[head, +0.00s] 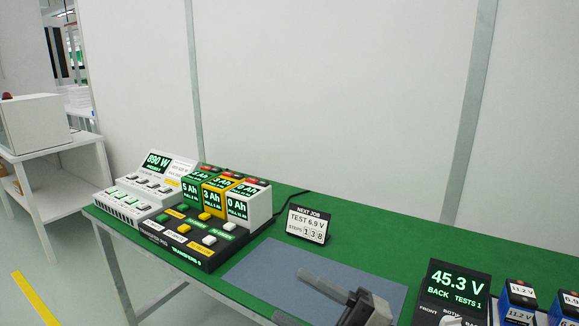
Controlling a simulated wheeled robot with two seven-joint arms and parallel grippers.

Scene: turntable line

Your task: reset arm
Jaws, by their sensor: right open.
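My right gripper (292,298) is at the bottom middle of the head view, over the front part of the blue-grey mat (262,262). Its grey fingers point left and are apart, with nothing seen between them. The picture's lower edge cuts off part of it. My left gripper is not in view.
On the green table (370,246), a black unit (178,238) with buttons and several battery blocks stands left, beside a white console (150,188) reading 890 W. A "NEXT JOB" sign (308,225) stands behind the mat. Right are a 45.3 V tester (455,285) and blue batteries (518,298).

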